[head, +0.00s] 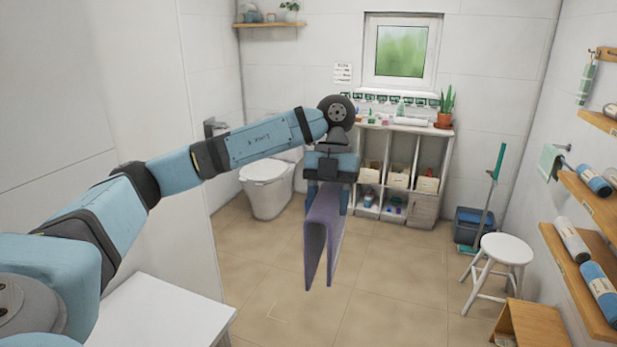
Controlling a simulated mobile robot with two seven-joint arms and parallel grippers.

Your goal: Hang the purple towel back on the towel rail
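The purple towel (323,232) hangs folded over in an upside-down U, its two ends pointing down above the tiled floor. My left gripper (328,198) points down with its fingers at either side of the towel's upper part and holds it in the air. My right gripper is not in view. A short metal rail (563,147) sticks out from the right wall, with a pale green cloth (548,162) at it. I cannot tell whether this is the towel rail of the task. The towel is well apart from it.
A white shelf unit (412,195) with bins stands behind the towel, and a toilet (268,184) at the back left. A white stool (507,249), a blue bin (472,226) and wooden wall shelves (590,205) are at right. A white surface (165,315) is front left. The middle floor is clear.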

